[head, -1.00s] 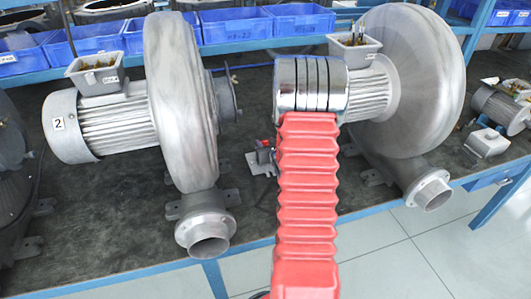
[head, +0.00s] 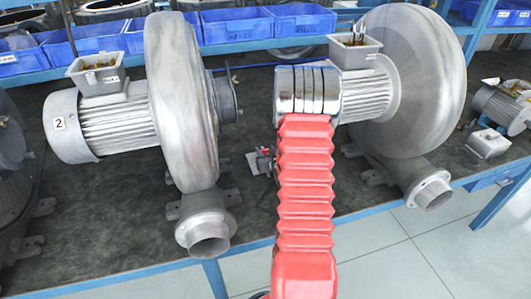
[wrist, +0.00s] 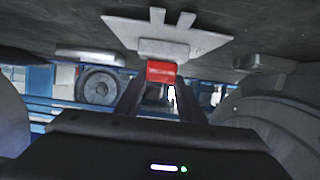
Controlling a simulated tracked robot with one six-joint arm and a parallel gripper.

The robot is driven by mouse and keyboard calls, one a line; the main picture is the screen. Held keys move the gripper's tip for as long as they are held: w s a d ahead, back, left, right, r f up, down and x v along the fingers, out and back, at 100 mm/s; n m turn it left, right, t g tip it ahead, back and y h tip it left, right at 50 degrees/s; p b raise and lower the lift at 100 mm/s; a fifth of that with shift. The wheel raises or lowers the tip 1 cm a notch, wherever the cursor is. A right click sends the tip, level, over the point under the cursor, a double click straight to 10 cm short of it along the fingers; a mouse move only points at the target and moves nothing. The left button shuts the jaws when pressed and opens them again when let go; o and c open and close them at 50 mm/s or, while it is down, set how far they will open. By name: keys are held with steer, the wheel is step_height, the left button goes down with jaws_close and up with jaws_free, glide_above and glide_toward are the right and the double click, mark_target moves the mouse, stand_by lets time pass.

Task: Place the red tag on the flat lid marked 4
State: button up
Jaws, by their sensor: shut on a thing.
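A small red tag (wrist: 161,71) sits between the fingertips of my gripper (wrist: 160,82) in the wrist view, and the jaws are shut on it. Close beyond the tag is a pale grey flat plate (wrist: 172,40) with prongs. I cannot tell whether the tag touches it. I see no readable 4, so I cannot confirm this plate is the lid. In the head view, my red arm hides most of the gripper. A small grey and red part (head: 262,162) shows just left of the arm, low over the bench between the two blowers.
A blower marked 2 (head: 182,110) stands left of my arm, and another blower (head: 415,85) stands right. Their outlet pipes point to the bench's front edge. Blue bins (head: 235,25) line the back. The dark bench (head: 110,225) is clear at front left.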

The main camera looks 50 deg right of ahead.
steer(key=o, duration=1)
steer(key=shift+s+r, duration=0.1)
steer(key=v, duration=1.1)
steer(key=shift+s+a+r, duration=0.1)
steer(key=shift+s+a, duration=0.15)
steer(key=shift+s, duration=0.05)
steer(key=shift+s, duration=0.15)
